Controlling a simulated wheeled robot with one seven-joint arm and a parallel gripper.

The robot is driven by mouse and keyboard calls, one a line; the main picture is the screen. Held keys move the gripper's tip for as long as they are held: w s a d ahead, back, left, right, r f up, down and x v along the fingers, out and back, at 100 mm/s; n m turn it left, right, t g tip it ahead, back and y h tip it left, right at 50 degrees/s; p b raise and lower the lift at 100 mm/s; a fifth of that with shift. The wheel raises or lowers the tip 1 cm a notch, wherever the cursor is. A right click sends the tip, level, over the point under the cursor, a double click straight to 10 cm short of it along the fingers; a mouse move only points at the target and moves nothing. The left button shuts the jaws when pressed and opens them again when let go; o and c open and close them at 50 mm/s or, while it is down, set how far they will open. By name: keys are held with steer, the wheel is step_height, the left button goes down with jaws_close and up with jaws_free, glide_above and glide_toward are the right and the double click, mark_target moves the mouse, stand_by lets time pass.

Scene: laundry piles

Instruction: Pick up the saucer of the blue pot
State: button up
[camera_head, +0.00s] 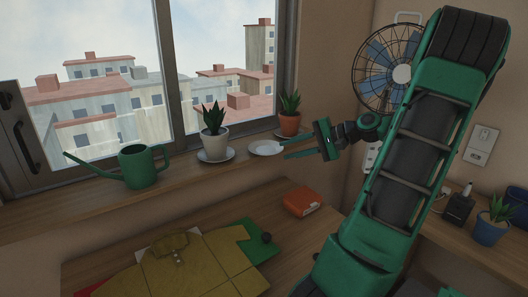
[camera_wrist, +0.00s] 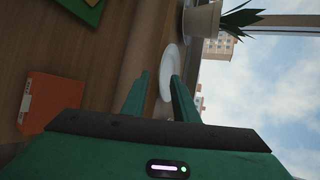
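The blue pot (camera_head: 490,230) holds a spiky plant and stands on the right-hand surface. I see no saucer clearly under it. An empty white saucer (camera_head: 265,148) lies on the windowsill, between the white pot and the terracotta pot. My gripper (camera_head: 286,147) is open, with its green fingers pointing left toward this saucer and its tips close to the saucer's right edge. In the wrist view the saucer (camera_wrist: 169,66) shows between and beyond the fingers of the gripper (camera_wrist: 160,85). Whether a finger touches it I cannot tell.
A white pot (camera_head: 214,144) stands on its own saucer (camera_head: 216,157) left of the empty one. A terracotta pot (camera_head: 289,123) stands behind the fingers. A green watering can (camera_head: 138,167), an orange box (camera_head: 302,201), folded clothes (camera_head: 190,265) and a fan (camera_head: 385,70) are around.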

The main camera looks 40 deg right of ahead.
mark_target(266, 149)
steer(key=shift+x, duration=1.1)
jaws_close()
